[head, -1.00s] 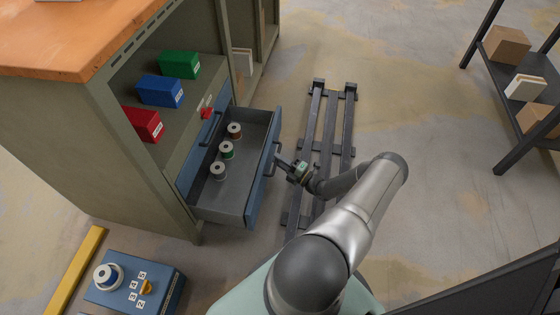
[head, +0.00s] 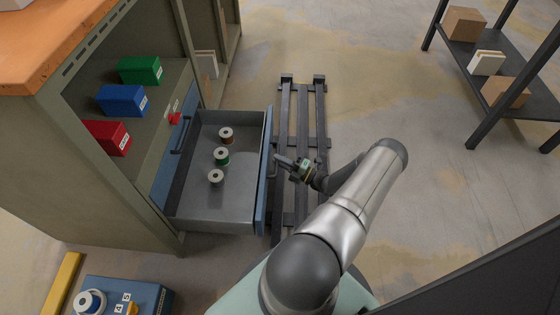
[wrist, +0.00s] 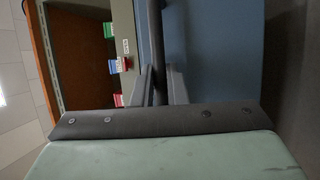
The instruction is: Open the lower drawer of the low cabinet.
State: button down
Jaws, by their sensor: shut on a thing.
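The low cabinet (head: 105,190) is olive green with an orange top and stands at the left in the head view. Its lower drawer (head: 195,215), a grey tray with a blue front, is pulled well out to the right. In the wrist view the fingers (wrist: 160,85) close around the dark handle bar (wrist: 155,45) before the blue front (wrist: 215,50).
Above the drawer, another blue front with a dark handle (head: 182,134) is shut. Green (head: 140,70), blue (head: 122,100) and red (head: 106,136) boxes sit on the shelf. A dark rail frame (head: 303,120) lies beneath my gripper. A dark shelf rack (head: 480,75) stands at the right.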

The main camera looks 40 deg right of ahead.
jog(key=c, duration=1.5)
grip_release()
jog(key=shift+o, duration=0.2)
jog(key=p+v, duration=0.1)
jog(key=v, duration=1.6)
jog(key=shift+s+p, duration=0.2)
jog(key=shift+p, duration=0.15)
